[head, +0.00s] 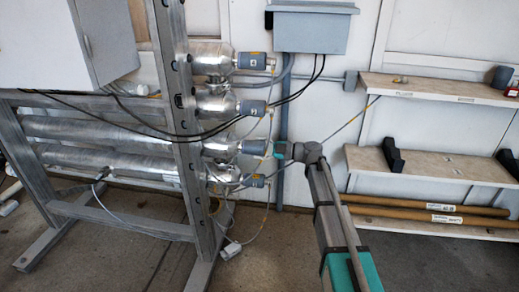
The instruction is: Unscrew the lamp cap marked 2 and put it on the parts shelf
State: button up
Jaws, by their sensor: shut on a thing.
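Several grey lamp caps sit in a column at the right ends of the silver reactor tubes. The top cap (252,61) shows a mark like 4, and another cap (254,107) is below it. The third cap from the top (255,147), seemingly cap 2, is in line with its tube end; its mark is too small to read. My gripper (275,149) is shut on this third cap from its right side, and the fingers are small and partly hidden. The lowest cap (255,181) is just below. The parts shelf (440,90) is at the upper right.
Black and thin pale cables hang around the caps and frame post (180,120). A dark cup (502,77) and small items stand on the upper shelf. A lower shelf (430,166) holds black brackets (393,155). Long brown tubes (430,206) lie below.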

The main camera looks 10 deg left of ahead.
jog(key=shift+n, duration=2.5)
jog(key=o, duration=1.2)
jog(key=shift+d, duration=0.1)
jog(key=d, duration=1.1)
jog(key=shift+s+d, duration=0.2)
jog(key=shift+d, duration=0.15)
